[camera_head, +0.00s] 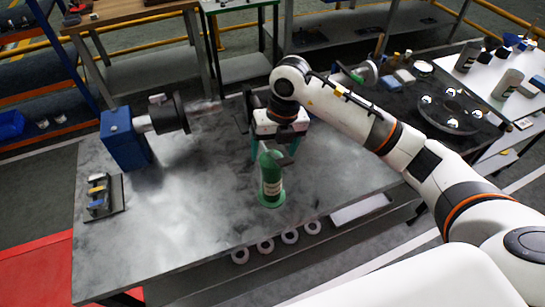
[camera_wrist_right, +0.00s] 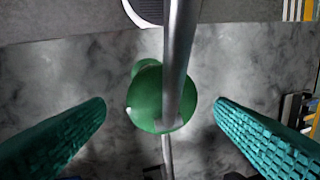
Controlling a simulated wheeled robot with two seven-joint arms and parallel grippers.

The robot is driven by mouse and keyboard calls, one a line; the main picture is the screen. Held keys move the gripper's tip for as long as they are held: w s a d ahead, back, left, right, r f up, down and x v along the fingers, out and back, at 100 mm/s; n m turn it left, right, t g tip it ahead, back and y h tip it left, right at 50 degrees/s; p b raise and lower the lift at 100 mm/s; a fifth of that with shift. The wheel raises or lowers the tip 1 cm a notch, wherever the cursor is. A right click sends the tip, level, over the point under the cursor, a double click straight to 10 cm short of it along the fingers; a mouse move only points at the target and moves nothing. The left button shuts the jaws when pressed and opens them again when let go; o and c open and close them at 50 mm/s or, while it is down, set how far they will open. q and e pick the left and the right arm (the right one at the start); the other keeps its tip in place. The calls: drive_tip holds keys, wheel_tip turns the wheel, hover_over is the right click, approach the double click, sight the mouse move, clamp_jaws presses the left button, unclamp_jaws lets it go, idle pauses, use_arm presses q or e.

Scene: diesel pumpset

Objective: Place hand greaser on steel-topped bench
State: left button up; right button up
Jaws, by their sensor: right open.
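The hand greaser appears to be the green upright cylinder (camera_head: 270,180) with a pale label and a round green foot. It stands on the grey steel-topped bench (camera_head: 190,225), near its front edge. In the right wrist view its round green top (camera_wrist_right: 147,98) shows with a grey metal rod across it. My right gripper (camera_head: 274,153) is open just above and behind the greaser in the head view. In the wrist view its teal fingers are apart, one on each side of the green top, with gaps to both. My left gripper is not in view.
A blue block with a shaft and dark disc (camera_head: 125,140) stands on the bench's left, behind a small dark tray (camera_head: 104,196). Several white rolls (camera_head: 265,245) sit below the front edge. A dark round plate (camera_head: 450,112) lies at right. The bench's front left is clear.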

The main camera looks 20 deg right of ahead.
wheel_tip(320, 180, up, 9)
drive_tip(key=d+b, duration=0.1)
drive_tip(key=b, duration=0.1)
drive_tip(key=shift+d, duration=0.2)
drive_tip(key=shift+f, duration=0.15)
